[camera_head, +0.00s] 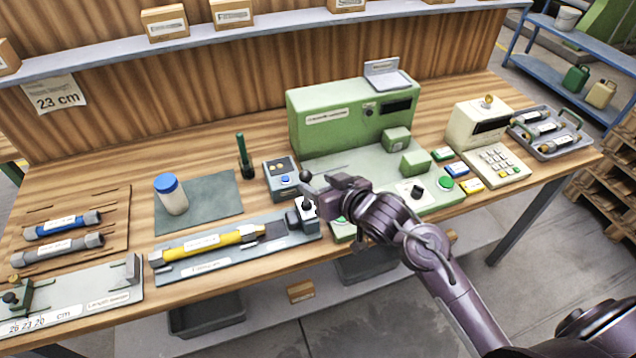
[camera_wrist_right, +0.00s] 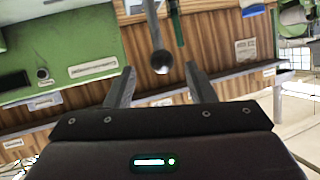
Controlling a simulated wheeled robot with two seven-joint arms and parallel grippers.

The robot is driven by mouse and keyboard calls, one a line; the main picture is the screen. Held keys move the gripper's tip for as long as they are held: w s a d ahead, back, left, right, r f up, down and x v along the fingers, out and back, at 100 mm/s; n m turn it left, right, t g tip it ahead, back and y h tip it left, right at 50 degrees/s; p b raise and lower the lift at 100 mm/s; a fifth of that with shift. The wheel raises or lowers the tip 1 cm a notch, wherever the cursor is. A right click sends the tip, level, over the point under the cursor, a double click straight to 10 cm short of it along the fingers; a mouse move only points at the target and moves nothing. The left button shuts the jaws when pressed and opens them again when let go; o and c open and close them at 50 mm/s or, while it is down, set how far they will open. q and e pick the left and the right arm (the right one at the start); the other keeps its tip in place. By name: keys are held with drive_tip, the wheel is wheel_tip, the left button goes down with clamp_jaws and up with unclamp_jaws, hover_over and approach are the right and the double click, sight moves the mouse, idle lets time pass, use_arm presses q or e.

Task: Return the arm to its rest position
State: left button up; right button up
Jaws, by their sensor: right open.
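My right arm reaches in from the lower right in the head view. Its gripper (camera_head: 319,196) is at the right end of the grey fixture (camera_head: 215,264), beside a lever with a dark ball knob (camera_head: 305,176). In the right wrist view the two fingers (camera_wrist_right: 160,76) stand apart with nothing held. The ball knob (camera_wrist_right: 161,61) shows between and beyond the fingertips; I cannot tell whether it touches them. A yellow extruder tube (camera_head: 208,241) lies in the fixture. My left gripper is not in view.
A green machine (camera_head: 335,115) stands behind the gripper, with a keypad unit (camera_head: 495,160) to its right. A blue-capped bottle (camera_head: 171,196), a green upright tool (camera_head: 243,155) and a small button box (camera_head: 281,180) stand left of it. Free floor (camera_head: 560,240) lies at the right.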

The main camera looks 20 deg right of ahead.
drive_tip(key=s+d+f+g+h, duration=0.1)
drive_tip(key=s+f+g+h, duration=0.3)
drive_tip(key=s, duration=0.7)
drive_tip(key=s+d+f+g, duration=0.25)
drive_tip(key=s+g, duration=0.25)
drive_tip(key=s, duration=0.6)
wheel_tip(320, 180, down, 31)
drive_tip(key=s+g+b, duration=0.1)
drive_tip(key=b, duration=0.1)
drive_tip(key=s+d+f+g+b, duration=0.1)
drive_tip(key=s+d+f, duration=0.2)
drive_tip(key=s+f, duration=1.7)
drive_tip(key=shift+f+g+b, duration=0.3)
drive_tip(key=shift+f, duration=0.05)
